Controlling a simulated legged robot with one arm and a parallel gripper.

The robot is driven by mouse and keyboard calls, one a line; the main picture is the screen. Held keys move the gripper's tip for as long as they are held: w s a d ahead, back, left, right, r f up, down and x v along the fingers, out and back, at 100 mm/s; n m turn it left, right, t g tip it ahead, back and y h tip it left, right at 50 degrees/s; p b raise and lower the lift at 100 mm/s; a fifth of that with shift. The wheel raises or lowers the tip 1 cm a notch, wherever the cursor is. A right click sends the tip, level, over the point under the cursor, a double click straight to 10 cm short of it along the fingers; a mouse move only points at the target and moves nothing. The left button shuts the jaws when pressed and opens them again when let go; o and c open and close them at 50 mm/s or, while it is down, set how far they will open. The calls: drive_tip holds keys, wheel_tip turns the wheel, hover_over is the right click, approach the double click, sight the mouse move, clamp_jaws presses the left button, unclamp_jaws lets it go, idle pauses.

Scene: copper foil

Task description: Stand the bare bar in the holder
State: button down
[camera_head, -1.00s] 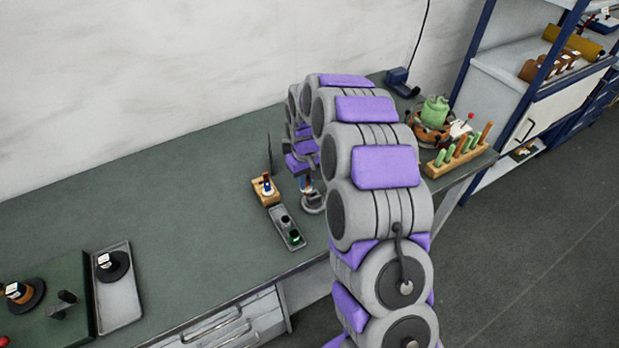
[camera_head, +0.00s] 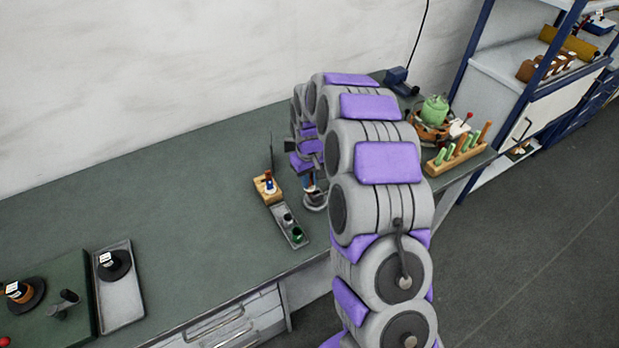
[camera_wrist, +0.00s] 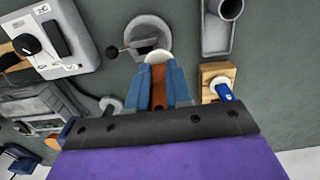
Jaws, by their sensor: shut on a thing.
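My gripper (camera_wrist: 158,88), with blue fingers, is shut on a brown bar (camera_wrist: 158,72). The bar has a whitish round end facing away from the wrist. In the wrist view that end overlaps the near edge of a round grey holder (camera_wrist: 149,30) with a dark side knob. I cannot tell whether the bar touches the holder or is inside it. In the head view the holder (camera_head: 315,201) stands on the bench directly below my gripper (camera_head: 309,183). My arm hides much of the gripper there.
A wooden block (camera_head: 263,192) with a blue-and-white item and a narrow grey tray (camera_head: 290,227) with small cups stand close left of the holder. A wooden rack (camera_head: 459,160) with several pegs is at the right. The bench between the left tray (camera_head: 123,300) and the block is clear.

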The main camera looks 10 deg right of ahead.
drive_tip(key=shift+d+f, duration=0.1)
drive_tip(key=shift+d, duration=0.9)
drive_tip(key=shift+a+f, duration=0.15)
drive_tip(key=shift+a, duration=0.1)
drive_tip(key=c, duration=1.3)
unclamp_jaws()
drive_tip(key=shift+a, duration=0.2)
drive_tip(key=o, duration=0.3)
drive_tip(key=shift+a, duration=0.1)
drive_tip(key=shift+o, duration=0.2)
drive_tip(key=shift+d, duration=0.2)
wheel_tip(320, 180, up, 17)
drive_tip(key=p, duration=0.2)
drive_tip(key=shift+a+p, duration=0.15)
drive_tip(key=shift+p, duration=0.15)
drive_tip(key=shift+w, duration=0.1)
